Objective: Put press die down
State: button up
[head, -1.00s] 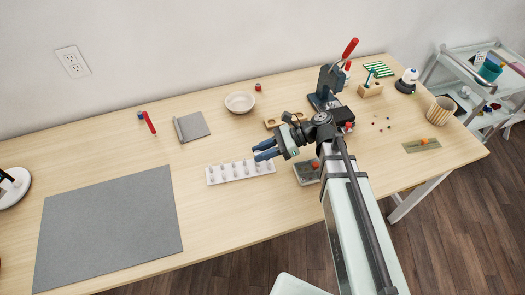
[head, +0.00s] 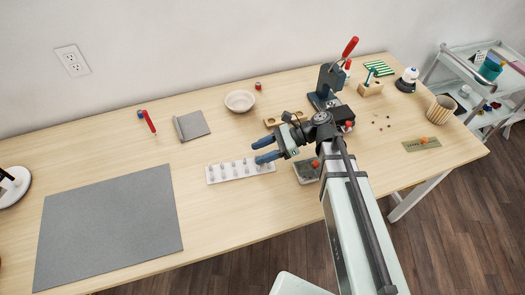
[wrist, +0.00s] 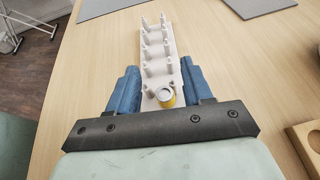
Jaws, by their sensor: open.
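The press die (wrist: 166,97), a small cylinder with a pale round top and a yellow band, is at the near end of a white rack (wrist: 158,50) with several upright pegs. It appears to sit on the rack; its base is hard to see. My gripper (wrist: 162,88) is open, its blue fingers apart on either side of the die and the rack's end. In the head view, my gripper (head: 262,150) is over the right end of the rack (head: 228,178), and the die cannot be made out there.
A blue lever press (head: 329,85) with a red handle stands behind my arm. A metal tray (head: 305,172) is right of the rack. A wooden block (head: 270,122), a bowl (head: 240,102) and a grey mat (head: 110,225) lie around.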

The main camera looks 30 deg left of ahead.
jog(key=shift+r, duration=0.3)
jog(key=v, duration=1.2)
